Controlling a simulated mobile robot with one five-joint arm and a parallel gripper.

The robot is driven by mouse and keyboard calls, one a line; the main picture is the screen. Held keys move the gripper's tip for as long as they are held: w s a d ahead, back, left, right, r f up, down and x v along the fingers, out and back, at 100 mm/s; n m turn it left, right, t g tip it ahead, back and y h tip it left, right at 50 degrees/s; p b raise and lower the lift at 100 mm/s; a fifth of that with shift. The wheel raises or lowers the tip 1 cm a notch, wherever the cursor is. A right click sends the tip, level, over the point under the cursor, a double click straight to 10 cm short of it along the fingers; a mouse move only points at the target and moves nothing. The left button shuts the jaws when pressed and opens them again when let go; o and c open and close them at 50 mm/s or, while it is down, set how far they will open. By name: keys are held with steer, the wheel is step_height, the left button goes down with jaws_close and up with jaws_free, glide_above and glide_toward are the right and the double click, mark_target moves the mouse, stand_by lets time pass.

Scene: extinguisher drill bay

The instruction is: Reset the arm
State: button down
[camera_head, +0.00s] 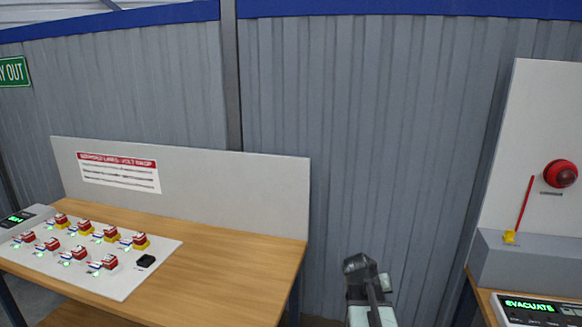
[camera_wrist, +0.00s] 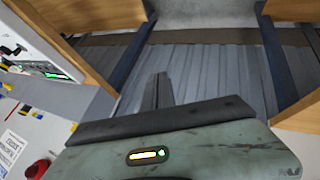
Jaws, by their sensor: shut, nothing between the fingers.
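My gripper (camera_head: 359,264) shows at the lower middle of the head view, raised in front of the grey corrugated wall, in the gap between two benches. It is shut and empty. In the wrist view its dark fingers (camera_wrist: 158,86) are together and point away from the camera, beyond the worn grey-green housing. Nothing touches the fingers in either view.
A wooden bench (camera_head: 225,255) with a white switch board (camera_head: 110,285) stands at left. At right are a red alarm bell (camera_head: 561,173), a red lever (camera_head: 525,203) with a yellow base, and an EVACUATE display (camera_head: 532,307). The wrist view is tilted.

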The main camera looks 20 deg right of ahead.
steer(key=w+a+f+n+y, duration=0.2)
steer(key=w+a, duration=0.1)
steer(key=a, duration=1.3)
steer(key=s+a+f+n+g+y, duration=0.1)
steer(key=s+a+n+y, duration=0.1)
steer(key=a, duration=0.7)
steer(key=s+a+f+n+g+y, duration=0.1)
steer(key=s+a+y, duration=0.1)
steer(key=s+a, duration=0.3)
steer(key=a, duration=0.4)
steer(key=shift+s+f+n+y, duration=0.15)
steer(key=shift+f+n+y, duration=0.1)
steer(key=shift+n+y, duration=0.15)
